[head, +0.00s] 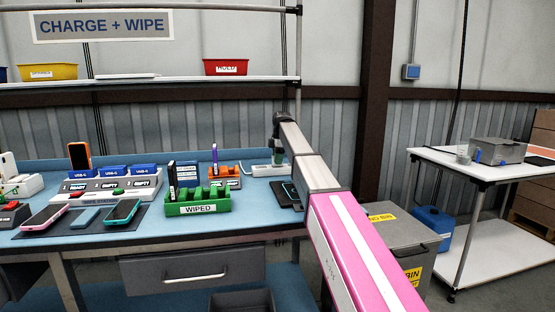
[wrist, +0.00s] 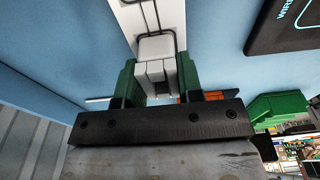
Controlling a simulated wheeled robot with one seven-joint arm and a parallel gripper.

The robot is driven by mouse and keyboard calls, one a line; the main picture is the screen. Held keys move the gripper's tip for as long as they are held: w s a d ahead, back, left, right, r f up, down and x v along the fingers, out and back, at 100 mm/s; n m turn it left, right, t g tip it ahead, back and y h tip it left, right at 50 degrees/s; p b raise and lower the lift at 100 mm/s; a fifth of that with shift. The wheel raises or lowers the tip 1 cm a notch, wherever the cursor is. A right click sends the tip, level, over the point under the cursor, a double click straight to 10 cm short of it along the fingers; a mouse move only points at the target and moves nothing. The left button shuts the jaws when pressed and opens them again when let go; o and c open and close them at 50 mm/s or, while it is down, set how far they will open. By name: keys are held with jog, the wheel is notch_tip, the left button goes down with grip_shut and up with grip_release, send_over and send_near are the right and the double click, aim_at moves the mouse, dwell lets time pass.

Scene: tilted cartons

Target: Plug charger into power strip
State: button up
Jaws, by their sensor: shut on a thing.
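My gripper (wrist: 155,82) has dark green fingers, which are shut on a small white charger (wrist: 156,48) in the wrist view. The charger is over the white power strip (wrist: 128,16), which has dark lines on its face. Whether its prongs sit in a socket is hidden. In the head view my gripper (head: 278,156) points down at the back right of the blue bench, and the power strip (head: 262,171) lies beneath it. The charger is too small to make out clearly there.
A dark wireless pad (wrist: 288,25) lies beside the strip. In the head view a green WIPED rack (head: 198,208) and an orange rack (head: 226,170) stand left of my gripper. Phones and a charging station (head: 110,187) fill the bench's left. A shelf (head: 190,85) runs above.

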dwell(0.3)
jog(key=o, duration=1)
jog(key=r, duration=0.3)
jog(key=d+r, duration=0.1)
jog(key=r, duration=0.6)
jog(key=shift+w+d+r, duration=0.1)
jog(key=shift+d+r, duration=0.05)
jog(key=shift+r, duration=0.2)
